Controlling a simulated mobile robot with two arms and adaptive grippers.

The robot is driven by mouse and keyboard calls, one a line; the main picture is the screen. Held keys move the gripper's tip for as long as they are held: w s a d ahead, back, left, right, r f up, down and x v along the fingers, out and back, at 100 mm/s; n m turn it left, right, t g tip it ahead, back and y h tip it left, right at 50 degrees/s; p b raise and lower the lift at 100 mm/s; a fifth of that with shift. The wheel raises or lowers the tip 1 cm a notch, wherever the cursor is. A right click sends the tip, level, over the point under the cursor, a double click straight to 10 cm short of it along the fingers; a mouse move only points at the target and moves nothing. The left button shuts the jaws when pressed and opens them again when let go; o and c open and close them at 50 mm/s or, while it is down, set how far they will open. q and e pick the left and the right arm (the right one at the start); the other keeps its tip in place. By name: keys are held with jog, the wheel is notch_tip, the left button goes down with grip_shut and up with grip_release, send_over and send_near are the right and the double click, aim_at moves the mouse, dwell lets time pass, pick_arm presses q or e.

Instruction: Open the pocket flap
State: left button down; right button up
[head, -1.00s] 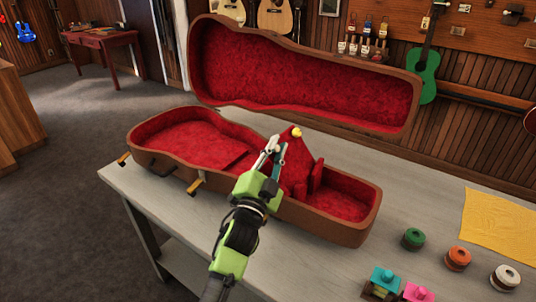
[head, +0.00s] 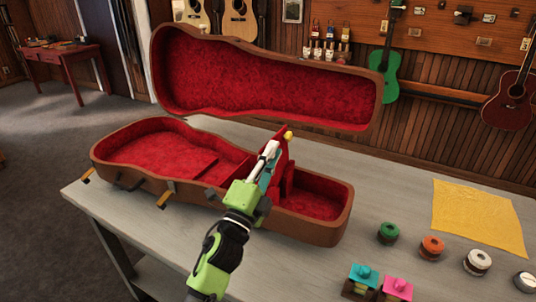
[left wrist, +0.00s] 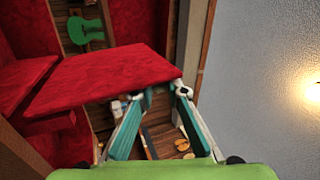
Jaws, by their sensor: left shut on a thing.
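The brown ukulele case (head: 250,226) lies open on the grey table, with red plush lining and its lid (head: 270,85) raised at the back. The red pocket flap (head: 280,148) stands up steeply from the pocket near the middle of the case, with a yellow knob (head: 289,135) at its top. My left gripper (head: 270,153) is shut on the flap's edge. In the left wrist view the flap (left wrist: 105,82) reaches across to the fingertips (left wrist: 165,90). The pocket's inside is mostly hidden by the flap and gripper. My right gripper is in neither view.
Several spools, including a green one (head: 388,233) and an orange one (head: 432,247), stand right of the case. A yellow cloth (head: 478,218) lies beyond them. Teal (head: 362,278) and pink (head: 397,288) pieces sit at the front edge. Gold latches (head: 166,195) stick out from the case front.

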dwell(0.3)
pick_arm(q)
jog(key=c, duration=2)
grip_release()
jog(key=v, duration=1.2)
jog(key=shift+f, duration=0.1)
